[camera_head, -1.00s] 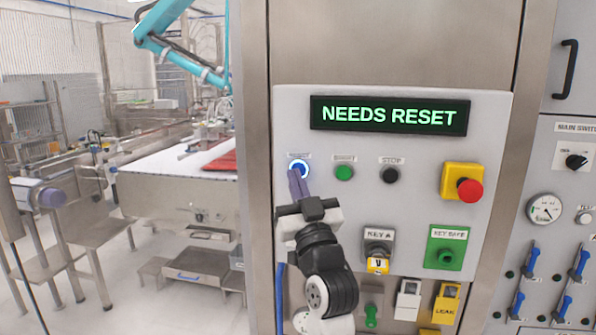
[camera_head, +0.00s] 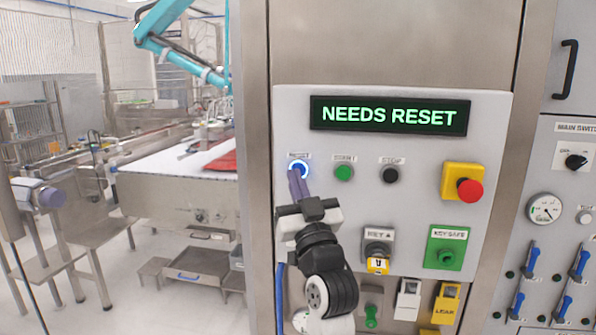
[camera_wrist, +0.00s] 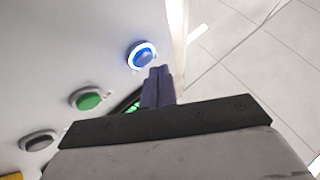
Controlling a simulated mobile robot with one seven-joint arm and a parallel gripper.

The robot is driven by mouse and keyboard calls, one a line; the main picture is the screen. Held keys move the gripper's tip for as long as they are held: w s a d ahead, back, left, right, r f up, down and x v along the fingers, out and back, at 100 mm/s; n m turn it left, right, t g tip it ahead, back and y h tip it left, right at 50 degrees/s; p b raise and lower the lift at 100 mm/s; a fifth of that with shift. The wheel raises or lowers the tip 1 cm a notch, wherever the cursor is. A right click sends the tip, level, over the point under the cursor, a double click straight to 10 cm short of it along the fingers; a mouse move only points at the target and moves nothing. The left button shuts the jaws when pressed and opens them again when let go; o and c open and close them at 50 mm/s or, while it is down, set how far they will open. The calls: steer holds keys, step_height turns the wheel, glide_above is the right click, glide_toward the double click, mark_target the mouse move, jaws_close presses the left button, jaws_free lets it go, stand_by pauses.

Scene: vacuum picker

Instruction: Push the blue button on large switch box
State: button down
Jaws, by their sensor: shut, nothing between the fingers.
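The large switch box (camera_head: 410,200) is a light grey panel with a display reading "NEEDS RESET" in green. Its blue button (camera_head: 299,168), with a lit white ring, sits at the upper left under a small label. My gripper (camera_head: 296,176) is shut and empty, its purple fingertips right at the button's lower edge in the head view. In the wrist view the blue button (camera_wrist: 142,55) lies just beyond and left of the shut fingertips (camera_wrist: 159,70), with what looks like a small gap. Whether they touch is not clear.
A green button (camera_head: 344,173), a black stop button (camera_head: 390,175) and a red emergency knob (camera_head: 469,190) are to the right. A key switch (camera_head: 378,248) and green key safe (camera_head: 446,252) sit lower. A steel frame edge (camera_head: 254,200) borders the box on the left.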

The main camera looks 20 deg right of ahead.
steer(key=shift+w, duration=0.1)
stand_by(0.3)
steer(key=shift+w+d+b, duration=0.25)
steer(key=shift+w+b, duration=0.05)
steer(key=shift+w+d, duration=0.2)
steer(key=shift+w, duration=0.05)
stand_by(0.6)
steer(key=shift+s+a, duration=0.45)
steer(key=shift+s, duration=0.2)
steer(key=shift+s+a, duration=0.7)
steer(key=shift+s, duration=0.35)
steer(key=shift+s+a, duration=0.7)
steer(key=shift+s, duration=0.3)
